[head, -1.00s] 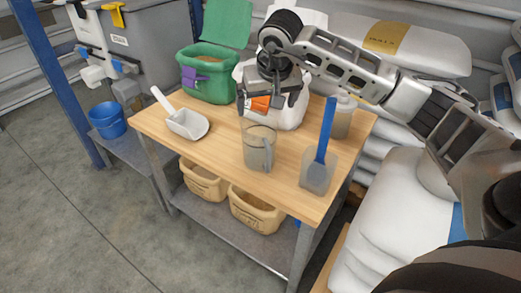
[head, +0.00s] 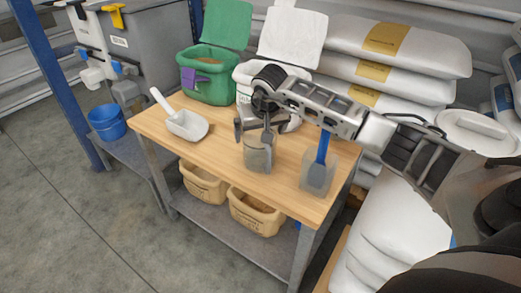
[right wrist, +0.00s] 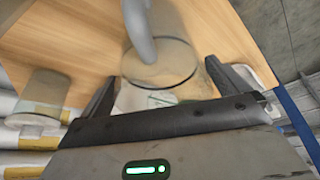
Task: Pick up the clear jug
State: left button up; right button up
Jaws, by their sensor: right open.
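The clear jug (head: 257,158) stands upright near the front middle of the wooden bench. My right gripper (head: 254,133) is open at the jug's upper part, with one finger to each side in the head view. The right wrist view shows the round jug (right wrist: 172,65) and its grey handle (right wrist: 141,32) ahead of the spread fingers of my right gripper (right wrist: 160,85). Whether either finger touches the jug I cannot tell. My left gripper does not show.
A white scoop (head: 186,123) lies left of the jug. A clear container with a blue-handled tool (head: 318,172) stands to its right. A green bin (head: 210,85) and a white bucket (head: 243,75) stand behind. Tan bins (head: 256,212) sit on the lower shelf.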

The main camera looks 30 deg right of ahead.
jog(key=c, duration=1.1)
jog(key=shift+r, duration=0.15)
